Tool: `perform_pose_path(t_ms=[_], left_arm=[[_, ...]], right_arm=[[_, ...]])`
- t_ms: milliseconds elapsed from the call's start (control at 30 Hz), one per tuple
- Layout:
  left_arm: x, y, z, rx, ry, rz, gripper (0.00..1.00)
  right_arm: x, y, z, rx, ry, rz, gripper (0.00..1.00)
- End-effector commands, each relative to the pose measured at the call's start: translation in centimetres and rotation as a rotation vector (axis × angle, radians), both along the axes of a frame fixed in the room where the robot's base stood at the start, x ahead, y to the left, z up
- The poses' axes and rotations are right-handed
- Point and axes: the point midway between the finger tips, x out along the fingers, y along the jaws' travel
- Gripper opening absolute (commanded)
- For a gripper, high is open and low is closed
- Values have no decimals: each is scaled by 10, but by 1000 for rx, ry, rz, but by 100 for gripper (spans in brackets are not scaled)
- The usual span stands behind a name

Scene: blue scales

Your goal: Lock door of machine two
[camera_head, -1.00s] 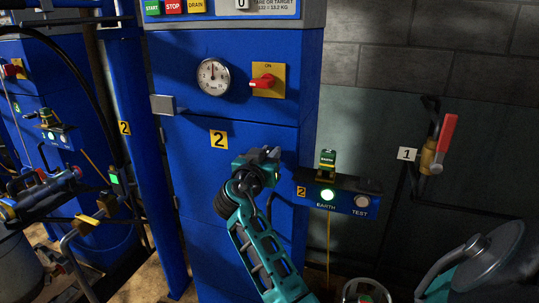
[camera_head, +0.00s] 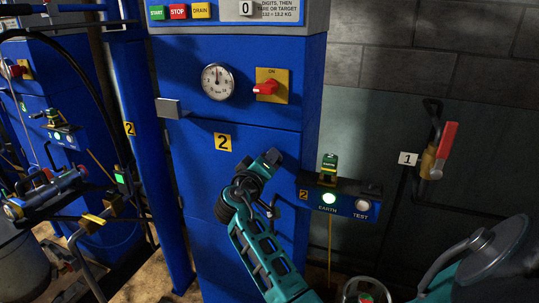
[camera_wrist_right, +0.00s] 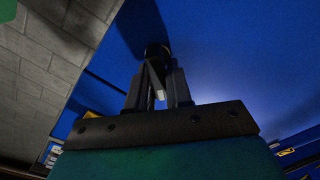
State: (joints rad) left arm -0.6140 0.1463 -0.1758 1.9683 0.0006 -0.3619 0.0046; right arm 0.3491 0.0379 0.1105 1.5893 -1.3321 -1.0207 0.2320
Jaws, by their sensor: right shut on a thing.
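Machine two is the blue cabinet whose door (camera_head: 190,165) carries a yellow label "2" (camera_head: 222,142). The door looks flush with the cabinet front. My right gripper (camera_head: 274,158) is at the door's right side, below and right of the label. In the right wrist view its fingers (camera_wrist_right: 157,88) are shut on a small dark handle (camera_wrist_right: 154,50) against the blue panel. The gripper hides most of the handle in the head view, so I cannot tell its exact angle. My left gripper is not in view.
Above the door are a gauge (camera_head: 218,82) and a red switch on a yellow plate (camera_head: 265,88). An earth/test box (camera_head: 343,200) with a lit green lamp juts out right of the door. A red-handled lever (camera_head: 440,150) is on the wall. Another blue machine stands left.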

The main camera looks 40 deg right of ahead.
Motion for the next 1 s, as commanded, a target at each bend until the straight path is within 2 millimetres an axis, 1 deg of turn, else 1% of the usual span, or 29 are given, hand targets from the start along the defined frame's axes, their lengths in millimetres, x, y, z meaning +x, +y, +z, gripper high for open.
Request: perform_pose_path(t_ms=[33,300,600,800,1000], left_arm=[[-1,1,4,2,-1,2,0],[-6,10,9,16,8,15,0],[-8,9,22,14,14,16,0],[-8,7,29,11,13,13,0],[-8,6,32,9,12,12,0]], right_arm=[[1,0,3,-24,40,0,0],[2,0,1,-141,265,0,0],[3,1,-3,-246,467,0,0],[3,1,-5,-290,551,0,0],[3,1,-6,-314,595,0,0]])
